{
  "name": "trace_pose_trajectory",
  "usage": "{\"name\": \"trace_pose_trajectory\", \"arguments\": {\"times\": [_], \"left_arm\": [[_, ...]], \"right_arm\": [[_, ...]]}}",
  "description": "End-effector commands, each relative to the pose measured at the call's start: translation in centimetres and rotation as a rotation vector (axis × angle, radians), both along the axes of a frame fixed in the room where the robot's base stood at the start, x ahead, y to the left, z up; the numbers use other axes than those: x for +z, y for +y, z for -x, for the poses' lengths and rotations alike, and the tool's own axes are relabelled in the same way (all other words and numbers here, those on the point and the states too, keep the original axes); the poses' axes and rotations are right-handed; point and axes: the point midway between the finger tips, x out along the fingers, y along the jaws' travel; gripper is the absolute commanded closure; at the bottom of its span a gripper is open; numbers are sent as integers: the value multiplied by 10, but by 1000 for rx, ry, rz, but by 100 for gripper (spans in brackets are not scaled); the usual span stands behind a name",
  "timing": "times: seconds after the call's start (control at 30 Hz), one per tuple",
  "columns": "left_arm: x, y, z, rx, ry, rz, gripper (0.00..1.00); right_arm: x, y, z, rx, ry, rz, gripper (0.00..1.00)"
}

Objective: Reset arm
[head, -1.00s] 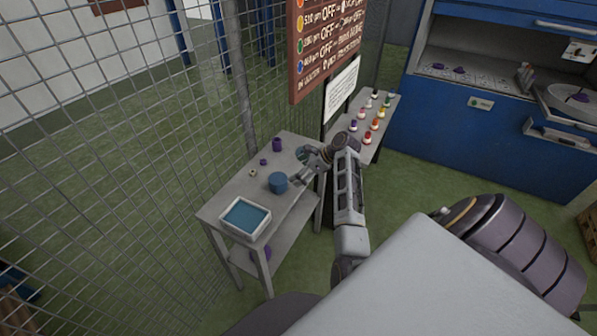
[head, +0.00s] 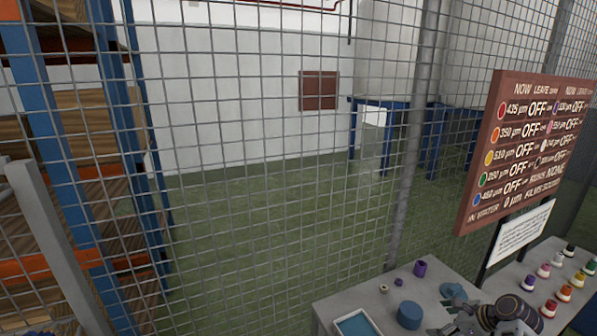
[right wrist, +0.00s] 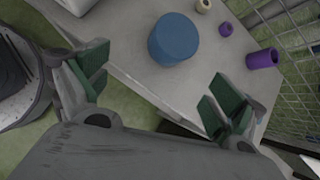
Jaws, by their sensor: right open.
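My right gripper (head: 462,322) is at the bottom edge of the head view, over the grey table (head: 345,303), with its wrist to the right. In the right wrist view my right gripper (right wrist: 155,85) has its green-padded fingers wide apart, with nothing between them. A blue cylinder (head: 409,315) stands on the table just left of the gripper in the head view. It also shows beyond the fingers in the right wrist view (right wrist: 173,40). My left gripper is out of view.
A white tray with blue inside (head: 356,325) sits at the table's left. A purple cup (head: 420,269), small purple piece (head: 399,282), cream ring (head: 384,289) and teal piece (head: 453,291) lie behind. A mesh fence, sign board (head: 520,150) and side table with several coloured bottles (head: 549,308) stand nearby.

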Motion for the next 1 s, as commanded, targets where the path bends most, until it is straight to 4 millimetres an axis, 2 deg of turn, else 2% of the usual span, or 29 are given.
{"name": "trace_pose_trajectory", "arguments": {"times": [0.47,1.0], "left_arm": [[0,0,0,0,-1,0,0],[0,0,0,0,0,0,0]], "right_arm": [[-22,42,58,559,-32,509,5],[-30,115,130,1290,-109,926,5]]}}
